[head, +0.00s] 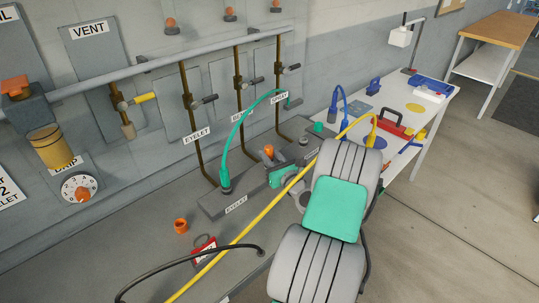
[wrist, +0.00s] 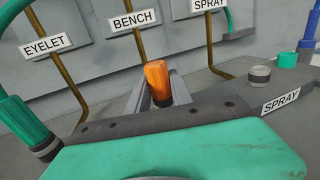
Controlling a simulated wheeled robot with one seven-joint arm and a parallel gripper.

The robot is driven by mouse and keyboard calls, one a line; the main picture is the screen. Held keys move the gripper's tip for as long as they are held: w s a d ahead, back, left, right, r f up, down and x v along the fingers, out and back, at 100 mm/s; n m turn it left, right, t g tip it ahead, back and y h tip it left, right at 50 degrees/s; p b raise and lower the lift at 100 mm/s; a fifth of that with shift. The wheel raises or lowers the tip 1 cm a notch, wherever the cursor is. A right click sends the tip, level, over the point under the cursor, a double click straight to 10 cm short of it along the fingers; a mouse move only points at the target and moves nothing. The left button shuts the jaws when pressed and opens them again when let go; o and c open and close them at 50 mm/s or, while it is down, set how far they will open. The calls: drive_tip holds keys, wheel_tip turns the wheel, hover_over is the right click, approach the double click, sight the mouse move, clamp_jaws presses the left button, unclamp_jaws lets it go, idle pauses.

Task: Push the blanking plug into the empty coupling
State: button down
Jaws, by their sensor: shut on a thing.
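The orange blanking plug (head: 268,152) stands upright between the grey fingers of my gripper (head: 271,160), above the grey manifold block (head: 213,205). In the wrist view, the plug (wrist: 157,80) shows between my two fingers (wrist: 160,98), which are shut on it. The block's near edge and my green housing hide the plug's lower end, so I cannot tell whether it touches a coupling. The block's left coupling, labelled EYELET, holds a green hose connector (wrist: 22,125). The right coupling (wrist: 260,76), by the SPRAY label, shows nothing plugged in.
Brown pipes with levers run down the wall behind the block. A green hose (head: 240,120) arches above it. An orange ring-shaped part (head: 181,226) and a red tag (head: 203,247) lie on the bench at front left. Yellow and black hoses cross the front.

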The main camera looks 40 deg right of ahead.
sight(270, 147)
drive_tip(key=shift+f, duration=0.1)
drive_tip(key=c, duration=1.1)
unclamp_jaws()
drive_tip(key=shift+o, duration=0.2)
wheel_tip(270, 147, up, 5)
drive_tip(key=p, duration=0.4)
drive_tip(key=shift+p, duration=0.4)
